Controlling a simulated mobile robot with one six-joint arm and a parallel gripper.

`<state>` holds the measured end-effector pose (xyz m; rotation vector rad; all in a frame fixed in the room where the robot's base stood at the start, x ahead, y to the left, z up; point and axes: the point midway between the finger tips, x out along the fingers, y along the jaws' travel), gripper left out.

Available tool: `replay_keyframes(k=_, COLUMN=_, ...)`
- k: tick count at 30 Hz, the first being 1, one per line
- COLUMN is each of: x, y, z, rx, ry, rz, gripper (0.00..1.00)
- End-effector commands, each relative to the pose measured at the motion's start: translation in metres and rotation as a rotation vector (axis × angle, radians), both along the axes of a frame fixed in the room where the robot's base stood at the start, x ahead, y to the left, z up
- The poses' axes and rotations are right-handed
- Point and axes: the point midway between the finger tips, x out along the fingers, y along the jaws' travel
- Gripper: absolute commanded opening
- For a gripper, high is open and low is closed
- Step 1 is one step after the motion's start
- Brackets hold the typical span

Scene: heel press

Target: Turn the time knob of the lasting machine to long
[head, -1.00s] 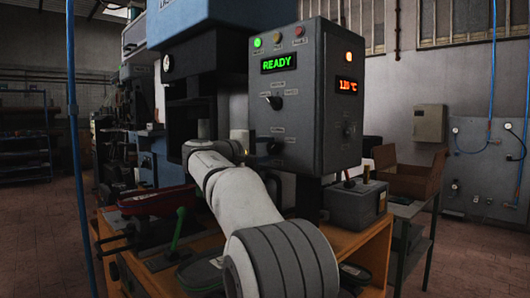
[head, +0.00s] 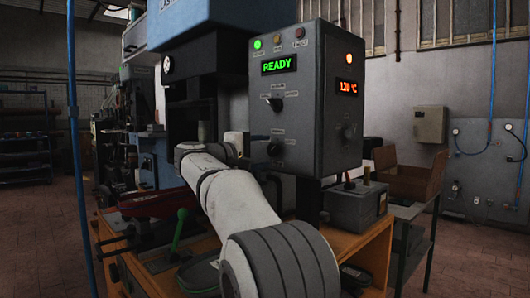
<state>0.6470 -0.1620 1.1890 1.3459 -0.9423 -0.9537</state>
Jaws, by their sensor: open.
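The lasting machine's grey control box (head: 310,150) has two dark selector knobs on its front face. The upper knob (head: 275,103) has a light pointer tilted to the upper left. The lower knob (head: 274,148) sits below it, close to my wrist. Small labels surround both; I cannot read which is time or long. My arm reaches up from the bottom, and its wrist bends right towards the box. My gripper (head: 256,163) is open, just left of the lower knob; its fingers are dark and hard to make out. I cannot tell whether they touch the knob.
A green READY display (head: 279,64) and a lit green lamp (head: 257,44) are on the box. Its right face has a red temperature display (head: 346,86) and another knob (head: 347,131). A green-handled lever (head: 180,228) stands left of my arm.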

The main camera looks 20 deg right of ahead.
Motion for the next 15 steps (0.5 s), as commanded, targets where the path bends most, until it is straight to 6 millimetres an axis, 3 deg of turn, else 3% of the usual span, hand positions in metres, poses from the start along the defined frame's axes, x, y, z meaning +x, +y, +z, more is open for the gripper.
replay_keyframes(k=7, x=-0.014, y=0.041, z=0.001, rx=0.0, ry=0.0, rz=0.003, gripper=0.57)
replay_keyframes(k=15, x=-0.02, y=0.056, z=0.0, rx=0.0, ry=0.0, rz=0.0, gripper=0.57)
